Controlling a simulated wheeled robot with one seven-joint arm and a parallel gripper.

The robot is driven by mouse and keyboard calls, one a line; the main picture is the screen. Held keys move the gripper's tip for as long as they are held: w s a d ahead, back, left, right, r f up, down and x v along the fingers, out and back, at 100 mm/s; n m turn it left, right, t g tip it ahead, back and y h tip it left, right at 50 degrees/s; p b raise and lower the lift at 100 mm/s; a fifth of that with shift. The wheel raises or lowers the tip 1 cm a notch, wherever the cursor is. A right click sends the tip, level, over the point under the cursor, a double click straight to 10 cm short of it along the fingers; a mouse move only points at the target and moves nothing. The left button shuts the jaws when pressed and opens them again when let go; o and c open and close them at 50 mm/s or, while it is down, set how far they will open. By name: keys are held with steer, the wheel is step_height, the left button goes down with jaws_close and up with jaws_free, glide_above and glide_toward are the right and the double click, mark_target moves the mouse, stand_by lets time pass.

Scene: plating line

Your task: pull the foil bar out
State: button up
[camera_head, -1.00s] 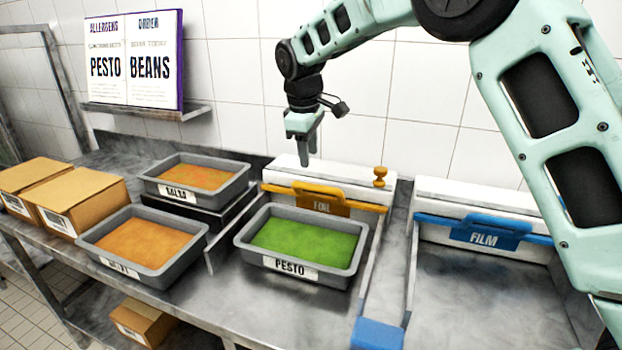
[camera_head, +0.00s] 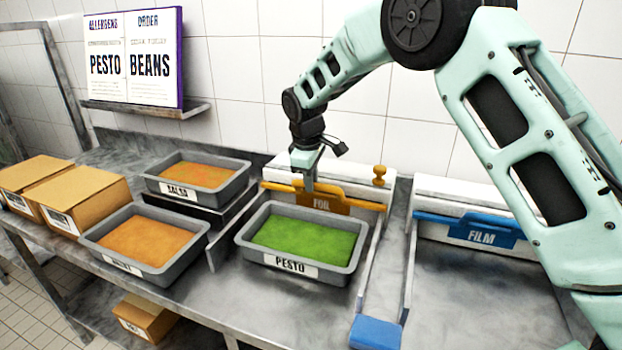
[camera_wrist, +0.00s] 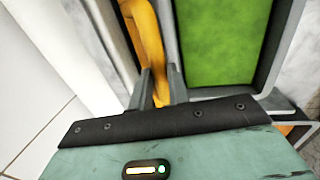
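The orange foil bar (camera_head: 345,204) with its FOIL label runs across the front of a white dispenser behind the pesto pan. It also shows in the wrist view (camera_wrist: 152,40), running up from between my fingers. My gripper (camera_head: 308,186) points down at the left part of the bar's raised handle. In the wrist view the two fingers of my gripper (camera_wrist: 160,72) stand apart, one on each side of the bar. I cannot tell whether they touch it.
The pesto pan (camera_head: 245,236) stands right in front of the foil bar, between side rails. A blue film bar (camera_head: 470,230) is to the right. A salsa pan (camera_head: 240,178), another orange-filled pan (camera_head: 200,240) and cardboard boxes (camera_head: 85,203) are to the left. An orange knob (camera_head: 379,175) stands on the dispenser.

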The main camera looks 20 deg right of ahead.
jaws_close()
steer(key=s+a+b, duration=0.1)
steer(key=s+a, duration=0.6)
steer(key=s, duration=0.3)
steer(key=s+a+b, duration=0.1)
steer(key=s+a, duration=0.7)
steer(key=s, duration=0.3)
steer(key=shift+s+a+b, duration=0.2)
steer(key=shift+a+b, duration=0.1)
steer(key=shift+b, duration=0.05)
steer(key=o, duration=0.7)
jaws_free()
steer(key=shift+s+a, duration=0.1)
steer(key=shift+o, duration=0.2)
step_height(320, 180, up, 17)
steer(key=s+a+b, duration=0.1)
steer(key=s, duration=0.1)
steer(key=shift+s+a, duration=0.25)
steer(key=shift+a, duration=0.15)
